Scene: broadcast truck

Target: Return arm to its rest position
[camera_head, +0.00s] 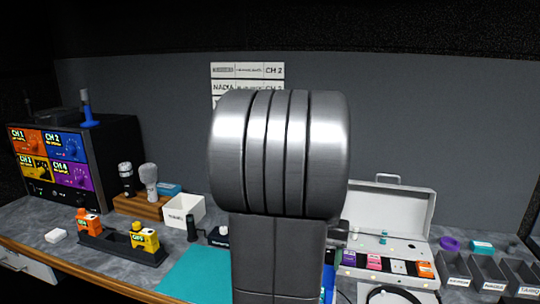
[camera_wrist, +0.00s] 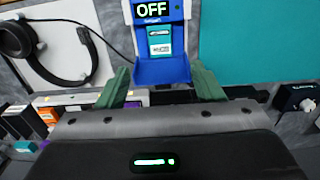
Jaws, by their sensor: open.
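My gripper (camera_wrist: 162,86) shows in the wrist view as two green fingers set wide apart, open, with nothing held between them. A blue device (camera_wrist: 163,68) with a display reading OFF and a teal piece (camera_wrist: 160,42) in it lies beyond and between the fingers. No finger is seen gripping it. In the head view my grey arm stands upright in the middle and hides my gripper. A sliver of blue (camera_head: 328,283) shows just right of the arm.
A teal mat (camera_head: 190,275) lies left of my arm. An open white case (camera_head: 392,215) stands right, near grey bins (camera_head: 487,272). A white box (camera_head: 184,211), microphones (camera_head: 149,180) and a black tray (camera_head: 122,249) stand left. A headset (camera_wrist: 22,40) shows in the wrist view.

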